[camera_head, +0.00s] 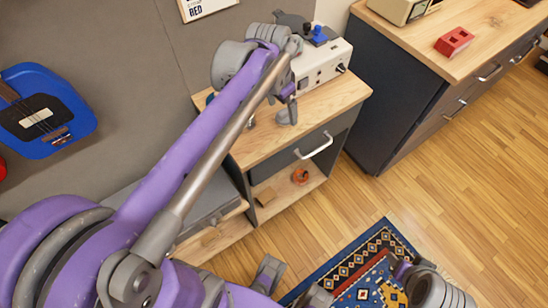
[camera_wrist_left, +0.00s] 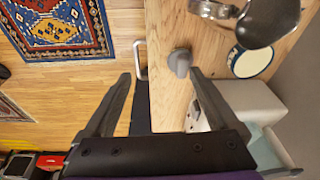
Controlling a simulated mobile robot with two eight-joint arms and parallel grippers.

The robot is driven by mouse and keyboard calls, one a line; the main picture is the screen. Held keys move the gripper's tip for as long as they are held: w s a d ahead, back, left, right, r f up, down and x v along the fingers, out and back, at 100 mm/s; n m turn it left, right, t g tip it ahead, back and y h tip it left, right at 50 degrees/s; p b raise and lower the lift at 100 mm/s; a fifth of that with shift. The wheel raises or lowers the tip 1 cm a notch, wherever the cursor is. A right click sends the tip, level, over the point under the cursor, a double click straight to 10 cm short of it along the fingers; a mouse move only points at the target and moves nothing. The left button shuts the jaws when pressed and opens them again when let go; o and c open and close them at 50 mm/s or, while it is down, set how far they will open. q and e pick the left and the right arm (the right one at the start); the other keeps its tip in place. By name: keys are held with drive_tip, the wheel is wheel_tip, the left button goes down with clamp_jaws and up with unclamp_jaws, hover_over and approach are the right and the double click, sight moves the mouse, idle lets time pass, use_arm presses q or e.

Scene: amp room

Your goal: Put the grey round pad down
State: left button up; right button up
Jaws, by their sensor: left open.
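In the head view my left gripper (camera_head: 289,92) is small and partly hidden by my arm, just above the pad. Whether a finger touches the pad I cannot tell.
A cream box with knobs (camera_head: 322,66) stands at the cabinet's back. A metal vessel (camera_wrist_left: 268,22) and a round blue-rimmed piece (camera_wrist_left: 250,63) lie near the pad. An orange ring-like thing (camera_head: 299,176) is on the shelf below. A desk holds a red object (camera_head: 454,42).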

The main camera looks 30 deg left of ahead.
use_arm(q)
drive_tip(key=s+d+f+n+t, duration=0.1)
drive_tip(key=s+d+f, duration=0.2)
drive_tip(key=s+f, duration=0.2)
drive_tip(key=s+d+f+n+t, duration=0.1)
drive_tip(key=s+d+f, duration=0.3)
drive_tip(key=s, duration=0.7)
drive_tip(key=shift+s+d+f+n+t, duration=0.3)
drive_tip(key=shift+f+n, duration=0.15)
drive_tip(key=shift+n, duration=0.25)
drive_tip(key=shift+w+r, duration=0.1)
wheel_tip(320, 180, up, 6)
drive_tip(key=w+p, duration=0.1)
drive_tip(key=p, duration=0.4)
drive_tip(key=shift+w+r+p, duration=0.15)
drive_tip(key=shift+r+p, duration=0.05)
drive_tip(key=shift+p, duration=0.1)
drive_tip(key=shift+w, duration=0.15)
